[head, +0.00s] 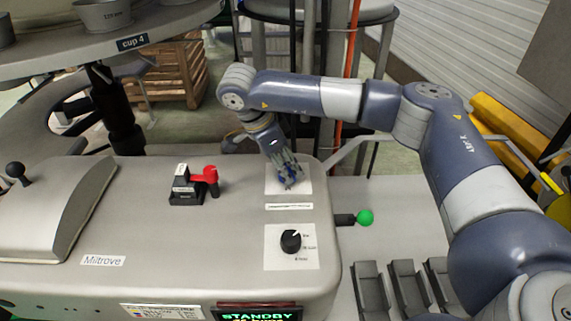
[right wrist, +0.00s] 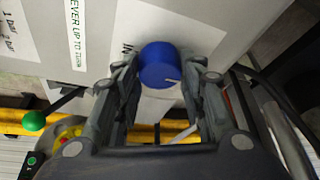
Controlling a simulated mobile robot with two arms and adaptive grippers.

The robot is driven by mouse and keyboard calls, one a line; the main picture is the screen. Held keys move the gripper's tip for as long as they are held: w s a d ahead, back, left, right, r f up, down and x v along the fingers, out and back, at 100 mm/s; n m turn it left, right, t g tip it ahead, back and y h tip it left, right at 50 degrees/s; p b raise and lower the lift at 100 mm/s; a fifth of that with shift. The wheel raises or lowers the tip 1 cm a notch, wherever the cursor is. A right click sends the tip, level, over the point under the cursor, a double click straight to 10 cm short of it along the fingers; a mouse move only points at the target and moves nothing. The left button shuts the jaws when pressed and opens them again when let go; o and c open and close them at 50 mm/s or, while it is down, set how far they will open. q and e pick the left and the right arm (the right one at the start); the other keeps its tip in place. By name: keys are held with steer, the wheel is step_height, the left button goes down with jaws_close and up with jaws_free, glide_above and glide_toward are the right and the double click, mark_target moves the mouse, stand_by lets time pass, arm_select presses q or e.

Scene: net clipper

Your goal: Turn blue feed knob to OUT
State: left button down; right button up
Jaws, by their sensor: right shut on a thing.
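In the head view my right gripper (head: 289,180) reaches down onto the white plate at the back right of the panel and mostly hides the knob. The word near the pointer is covered, so I cannot read which setting it marks. My left gripper is in neither view.
A black knob (head: 291,241) on a white plate sits nearer on the panel. A red-handled black lever (head: 211,175) stands to the left. A green ball handle (head: 365,217) sticks out at the right. A display (head: 257,313) reads STANDBY.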

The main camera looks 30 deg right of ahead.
steer(key=o, duration=1)
steer(key=v, duration=1.2)
